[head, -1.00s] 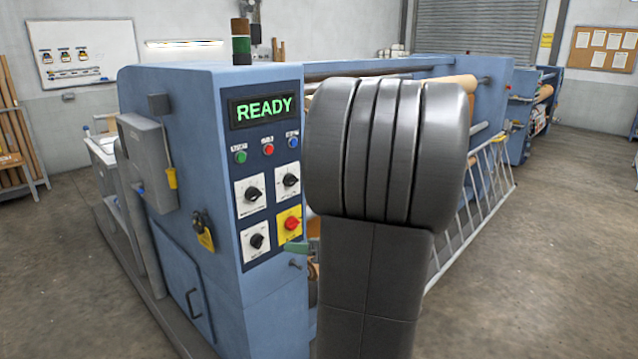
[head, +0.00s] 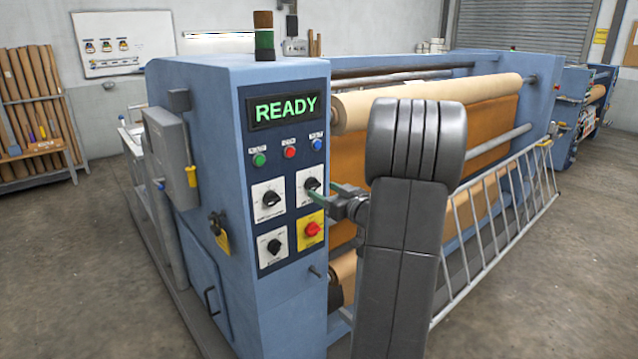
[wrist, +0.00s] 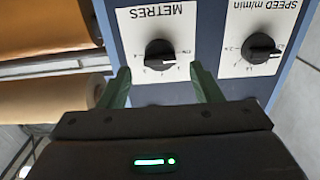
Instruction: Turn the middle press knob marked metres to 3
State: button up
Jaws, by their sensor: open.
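The metres knob (wrist: 160,54) is a black knob on a white plate lettered METRES, seen upside down in the wrist view. In the head view the metres knob (head: 311,184) is the upper right dial of the press panel. My gripper (wrist: 160,68) is open, with one green finger towards each side of the knob in the picture. In the head view my gripper (head: 330,190) is close in front of this dial and partly covers its plate. I cannot tell whether the fingers touch the knob. The knob's pointer and scale numbers are too small to read surely.
The speed knob (wrist: 261,48) is close beside the metres plate. A third black knob (head: 274,246) and a red knob on a yellow plate (head: 312,229) sit below. The display (head: 284,110) reads READY. Rollers (head: 430,105) and a railing (head: 500,205) stand to the right.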

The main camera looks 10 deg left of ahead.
aim_at(316, 187)
jog(key=shift+p+x, duration=0.4)
jog(key=shift+x, duration=1.3)
jog(key=c, duration=1)
